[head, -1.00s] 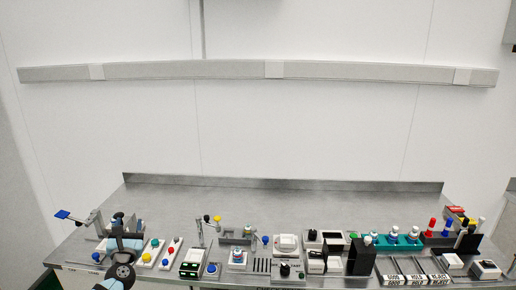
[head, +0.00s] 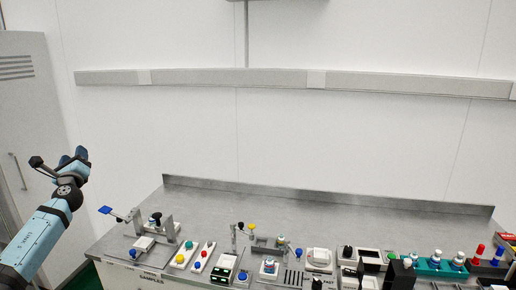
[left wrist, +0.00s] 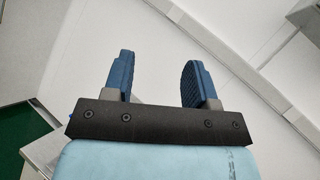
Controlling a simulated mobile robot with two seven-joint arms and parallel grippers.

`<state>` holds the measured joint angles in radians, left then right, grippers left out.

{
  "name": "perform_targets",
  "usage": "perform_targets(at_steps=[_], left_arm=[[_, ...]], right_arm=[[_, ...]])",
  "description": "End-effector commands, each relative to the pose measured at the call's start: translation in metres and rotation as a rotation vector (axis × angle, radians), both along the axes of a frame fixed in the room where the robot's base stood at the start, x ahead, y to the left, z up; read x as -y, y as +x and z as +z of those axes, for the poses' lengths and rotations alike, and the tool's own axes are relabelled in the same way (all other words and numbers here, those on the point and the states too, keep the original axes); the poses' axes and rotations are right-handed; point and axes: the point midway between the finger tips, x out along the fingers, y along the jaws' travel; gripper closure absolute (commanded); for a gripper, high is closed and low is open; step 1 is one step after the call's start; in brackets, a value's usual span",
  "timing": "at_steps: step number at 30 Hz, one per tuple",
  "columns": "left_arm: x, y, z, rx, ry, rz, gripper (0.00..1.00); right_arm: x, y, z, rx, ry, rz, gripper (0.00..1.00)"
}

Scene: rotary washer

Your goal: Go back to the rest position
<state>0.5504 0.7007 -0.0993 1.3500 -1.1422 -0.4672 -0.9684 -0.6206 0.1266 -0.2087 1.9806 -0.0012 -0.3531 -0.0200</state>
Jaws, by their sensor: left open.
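My left gripper (head: 72,160) is raised at the left of the head view, clear of the bench and to the left of it. In the left wrist view its two blue fingers (left wrist: 160,80) stand apart with nothing between them. My right gripper is in neither view. The steel bench (head: 300,212) carries the washer equipment along its front edge.
Panels with coloured buttons (head: 184,255) and a teal rack (head: 440,266) line the front. The bench's back strip is bare. A grey cabinet (head: 28,130) stands at far left.

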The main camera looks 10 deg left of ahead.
Motion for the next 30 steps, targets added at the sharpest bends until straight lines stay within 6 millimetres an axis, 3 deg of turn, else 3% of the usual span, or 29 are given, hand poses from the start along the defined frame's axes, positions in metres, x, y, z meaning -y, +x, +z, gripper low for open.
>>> perform_targets(at_steps=[9,19,26,30], left_arm=[[0.012,0.019,-0.040,0.320,-1.059,-0.406,0.48],[0.034,0.029,-0.057,0.585,-1.867,-0.602,0.48],[0.094,0.013,-0.141,0.477,-1.950,-0.565,0.48],[0.136,-0.008,-0.198,0.401,-2.009,-0.533,0.48]], right_arm=[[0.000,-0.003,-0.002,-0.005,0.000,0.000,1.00],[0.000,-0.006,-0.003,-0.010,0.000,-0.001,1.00],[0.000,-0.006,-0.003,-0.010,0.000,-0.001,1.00],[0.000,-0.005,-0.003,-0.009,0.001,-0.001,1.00]])
